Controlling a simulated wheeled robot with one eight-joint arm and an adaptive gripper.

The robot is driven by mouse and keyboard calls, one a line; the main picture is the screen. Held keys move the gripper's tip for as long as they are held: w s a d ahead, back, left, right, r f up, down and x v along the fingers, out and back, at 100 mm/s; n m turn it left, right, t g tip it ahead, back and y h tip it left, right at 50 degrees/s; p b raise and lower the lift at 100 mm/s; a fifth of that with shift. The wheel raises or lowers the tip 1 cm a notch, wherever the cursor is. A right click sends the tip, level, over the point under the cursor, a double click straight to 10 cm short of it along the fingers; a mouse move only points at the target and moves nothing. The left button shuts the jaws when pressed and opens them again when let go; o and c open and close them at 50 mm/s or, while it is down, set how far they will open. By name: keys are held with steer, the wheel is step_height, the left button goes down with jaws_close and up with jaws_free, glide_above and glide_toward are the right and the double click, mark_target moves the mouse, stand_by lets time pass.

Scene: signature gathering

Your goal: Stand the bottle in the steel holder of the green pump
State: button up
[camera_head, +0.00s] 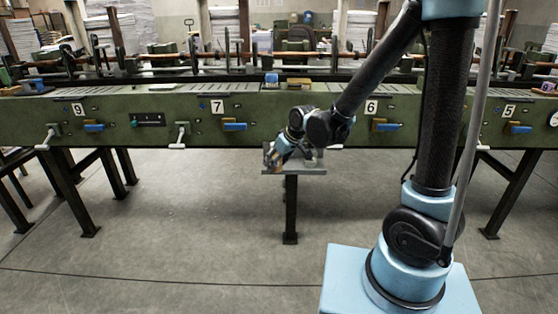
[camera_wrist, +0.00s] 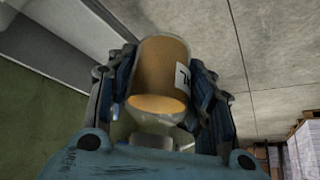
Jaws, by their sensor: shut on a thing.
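The bottle (camera_wrist: 160,65) is a brown, amber-toned cylinder with a white label at its right side, seen large in the wrist view. My gripper (camera_wrist: 162,85) is shut on it, one finger on each side. In the head view my gripper (camera_head: 273,156) is low, at the left end of a small grey shelf on a dark post, in front of the long green machine. The bottle is too small there to make out clearly. I cannot make out the green pump or its steel holder for sure; my arm hides part of the shelf area.
The long green machine (camera_head: 200,110) spans the view, with white handles and blue levers sticking out in front. The small grey shelf (camera_head: 312,169) juts out before it. Open concrete floor (camera_head: 180,220) lies in front. Stacked paper stands behind.

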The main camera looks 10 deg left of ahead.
steer(key=w+a, duration=0.1)
steer(key=w, duration=0.4)
steer(key=w+a+f, duration=0.1)
steer(key=w, duration=0.4)
steer(key=w+a+f, duration=0.1)
steer(key=w, duration=0.3)
steer(key=shift+w+a, duration=0.25)
steer(key=shift+w, duration=0.15)
steer(key=shift+w+f, duration=0.15)
steer(key=shift+f, duration=2.2)
steer(key=shift+f, duration=0.2)
steer(key=o, duration=1.1)
steer(key=shift+r, duration=0.1)
steer(key=v, duration=1.7)
steer(key=shift+w+a+r, duration=0.1)
steer(key=shift+w+r, duration=0.15)
steer(key=shift+r, duration=0.05)
